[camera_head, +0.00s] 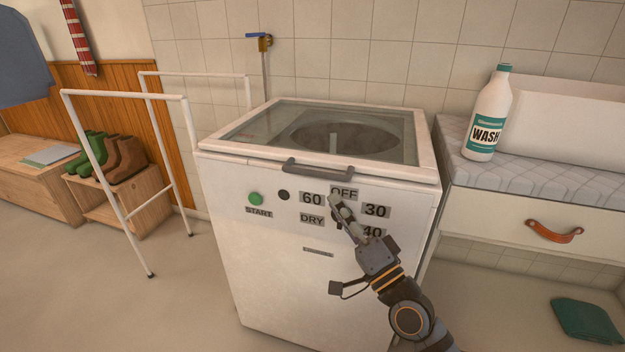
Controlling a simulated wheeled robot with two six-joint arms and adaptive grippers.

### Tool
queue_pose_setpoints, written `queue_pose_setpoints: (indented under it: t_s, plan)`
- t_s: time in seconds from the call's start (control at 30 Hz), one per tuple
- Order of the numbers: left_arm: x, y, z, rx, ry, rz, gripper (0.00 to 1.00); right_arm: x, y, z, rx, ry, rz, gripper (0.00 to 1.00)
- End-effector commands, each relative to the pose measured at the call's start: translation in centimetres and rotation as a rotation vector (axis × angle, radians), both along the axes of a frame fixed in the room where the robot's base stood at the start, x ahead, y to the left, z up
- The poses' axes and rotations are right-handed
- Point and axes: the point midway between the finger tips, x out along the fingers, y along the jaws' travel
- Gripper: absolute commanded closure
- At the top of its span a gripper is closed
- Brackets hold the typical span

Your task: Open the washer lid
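The white washer (285,245) stands in the middle of the head view. Its lid (255,128), a white frame with a glass pane, lies shut on top, and the drum shows through the glass. A dark grey handle (318,172) runs along the lid's front edge. My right gripper (341,206) is in front of the control panel, below and slightly right of the handle and apart from it. Its fingers cover part of the dial area between the labels. Whether the fingers touch the panel or are parted is hard to tell. My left gripper is out of view.
A green start button (256,198) is on the panel's left. A wash bottle (489,115) stands on the counter (541,178) at right, above a drawer with a leather pull (554,232). A white rack (125,96) stands left. A blue-handled tap (262,41) is behind.

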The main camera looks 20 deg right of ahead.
Motion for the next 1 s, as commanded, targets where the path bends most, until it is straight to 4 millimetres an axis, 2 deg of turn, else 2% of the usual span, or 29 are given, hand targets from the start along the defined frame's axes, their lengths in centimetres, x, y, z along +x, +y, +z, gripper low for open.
queue_pose_setpoints:
  t_s: [0.27, 0.5, 0.87, 1.0]
  plan:
    - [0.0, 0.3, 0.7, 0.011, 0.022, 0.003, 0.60, 4.8, 1.4, 2.5, 0.005, -0.004, -0.001, 0.76]
    - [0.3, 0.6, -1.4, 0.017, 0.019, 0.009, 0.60, 8.1, 2.4, 3.7, -0.001, 0.000, 0.000, 0.76]
    - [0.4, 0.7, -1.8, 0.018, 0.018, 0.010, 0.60, 8.8, 2.6, 3.8, -0.003, 0.002, 0.001, 0.76]
    - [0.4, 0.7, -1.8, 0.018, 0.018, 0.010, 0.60, 8.8, 2.6, 3.8, -0.003, 0.002, 0.000, 0.95]
